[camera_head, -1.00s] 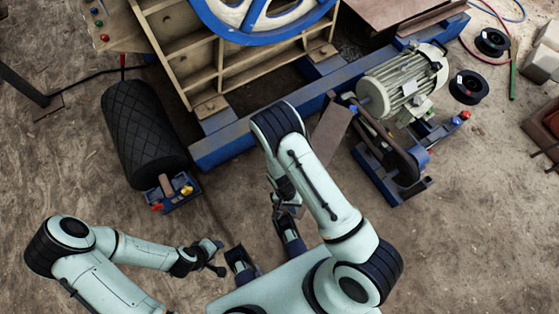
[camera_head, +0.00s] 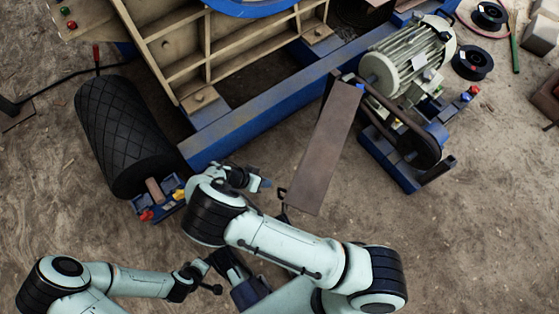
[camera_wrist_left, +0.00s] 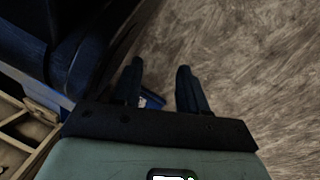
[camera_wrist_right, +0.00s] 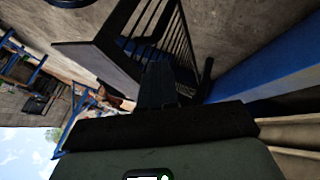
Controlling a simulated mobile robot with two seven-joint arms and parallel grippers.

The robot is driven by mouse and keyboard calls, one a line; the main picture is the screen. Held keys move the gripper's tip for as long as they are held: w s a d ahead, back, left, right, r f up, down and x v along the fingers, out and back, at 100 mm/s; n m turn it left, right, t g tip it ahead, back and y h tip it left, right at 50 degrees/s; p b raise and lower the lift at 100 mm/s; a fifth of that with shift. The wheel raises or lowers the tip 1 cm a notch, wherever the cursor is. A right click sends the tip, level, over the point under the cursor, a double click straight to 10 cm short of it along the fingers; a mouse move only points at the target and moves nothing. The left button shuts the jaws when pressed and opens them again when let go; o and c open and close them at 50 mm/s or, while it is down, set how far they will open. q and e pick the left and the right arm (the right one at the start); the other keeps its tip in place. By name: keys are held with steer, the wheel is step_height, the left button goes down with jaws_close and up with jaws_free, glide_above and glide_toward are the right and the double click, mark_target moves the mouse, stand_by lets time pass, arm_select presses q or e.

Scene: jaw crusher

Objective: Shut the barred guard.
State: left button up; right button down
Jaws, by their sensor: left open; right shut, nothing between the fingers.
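The barred guard (camera_head: 325,150) shows in the head view as a long brown plate, standing out from the blue frame beside the motor. Its dark bars show in the right wrist view (camera_wrist_right: 172,35). A small dark handle-like piece (camera_head: 283,197) sticks out at its left near the lower end. My right gripper (camera_head: 262,184) is shut and empty, just left of the guard; its fingers (camera_wrist_right: 157,85) are together before the bars. Whether they touch it I cannot tell. My left gripper (camera_head: 207,278) is low at the left, apart from the guard; its fingers are open in its wrist view (camera_wrist_left: 160,88).
The grey motor (camera_head: 408,55) and its belt drive (camera_head: 410,140) stand right of the guard. The blue frame beam (camera_head: 260,120) runs behind it. A black ribbed roller (camera_head: 125,135) lies at the left.

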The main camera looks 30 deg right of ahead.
arm_select(q)
steer(key=shift+s+a+f+g+b, duration=0.15)
steer(key=shift+s+f+g+b, duration=0.25)
steer(key=shift+s+f, duration=0.7)
arm_select(e)
steer(key=s+d+f, duration=0.2)
steer(key=s+d, duration=0.2)
steer(key=shift+f, duration=0.25)
arm_select(q)
steer(key=shift+s+r, duration=0.2)
